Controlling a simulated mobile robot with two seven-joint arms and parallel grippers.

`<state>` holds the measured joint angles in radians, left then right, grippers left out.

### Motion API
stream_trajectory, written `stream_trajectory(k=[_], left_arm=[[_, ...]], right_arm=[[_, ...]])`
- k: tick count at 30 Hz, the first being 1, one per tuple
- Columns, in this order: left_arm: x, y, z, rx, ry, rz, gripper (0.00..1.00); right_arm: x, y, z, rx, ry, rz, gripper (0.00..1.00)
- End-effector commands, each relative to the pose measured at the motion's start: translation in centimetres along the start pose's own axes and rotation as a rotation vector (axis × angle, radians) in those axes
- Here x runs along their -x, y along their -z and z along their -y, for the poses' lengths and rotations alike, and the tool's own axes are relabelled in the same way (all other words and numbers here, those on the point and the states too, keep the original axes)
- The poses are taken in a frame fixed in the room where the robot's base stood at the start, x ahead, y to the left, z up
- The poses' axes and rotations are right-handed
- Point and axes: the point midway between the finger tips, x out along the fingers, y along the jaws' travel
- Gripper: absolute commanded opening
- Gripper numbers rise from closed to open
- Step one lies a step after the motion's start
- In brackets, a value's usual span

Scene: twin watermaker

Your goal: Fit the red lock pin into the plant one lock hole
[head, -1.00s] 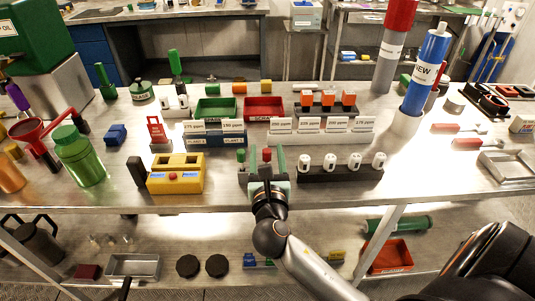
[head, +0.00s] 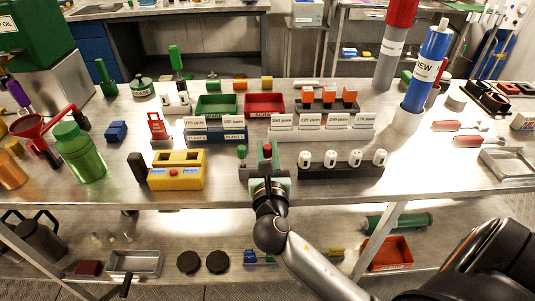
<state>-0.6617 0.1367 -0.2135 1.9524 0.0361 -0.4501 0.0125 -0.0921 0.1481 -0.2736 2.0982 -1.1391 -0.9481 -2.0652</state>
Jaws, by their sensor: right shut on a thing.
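The red lock pin (head: 267,149) stands upright at the front middle of the table, at a small dark grey block (head: 248,172). My right gripper (head: 267,166) reaches in from the front and is shut on the red pin. The gripper hides the pin's lower part, so I cannot tell how deep it sits in the block. A green pin (head: 242,152) stands just left of it. A blue rack (head: 216,138) with plant labels stands behind. I cannot make out the plant one lock hole. My left gripper is not in view.
A yellow box (head: 176,183) with a red button stands to the left. A black rack (head: 341,173) with white cylinders is close on the right. Green (head: 216,116) and red (head: 264,117) trays lie behind. The table's front strip beside the gripper is clear.

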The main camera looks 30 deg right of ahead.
Motion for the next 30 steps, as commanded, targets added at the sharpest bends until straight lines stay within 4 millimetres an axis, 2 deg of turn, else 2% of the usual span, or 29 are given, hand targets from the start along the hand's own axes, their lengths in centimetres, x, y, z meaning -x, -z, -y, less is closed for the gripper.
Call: stream_trajectory(k=[11, 16, 20, 26, 29, 30], left_arm=[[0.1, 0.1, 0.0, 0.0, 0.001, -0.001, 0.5], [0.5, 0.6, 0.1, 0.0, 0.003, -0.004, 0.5], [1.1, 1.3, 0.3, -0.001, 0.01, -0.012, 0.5], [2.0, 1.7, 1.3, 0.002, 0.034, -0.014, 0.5], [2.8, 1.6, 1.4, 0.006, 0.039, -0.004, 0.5], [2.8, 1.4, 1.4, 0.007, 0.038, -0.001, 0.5]], right_arm=[[0.0, -0.3, 0.0, 0.0, 0.0, 0.001, 0.0], [0.0, -1.7, 0.0, -0.001, -0.001, 0.003, 0.0], [0.0, -3.8, 0.0, -0.003, 0.0, 0.004, 0.0], [1.6, -7.5, 2.9, -0.001, 0.0, 0.004, 0.0], [2.7, -10.0, 4.6, 0.001, 0.0, 0.005, 0.0], [3.3, -10.1, 5.8, 0.005, 0.0, 0.002, 0.0]])
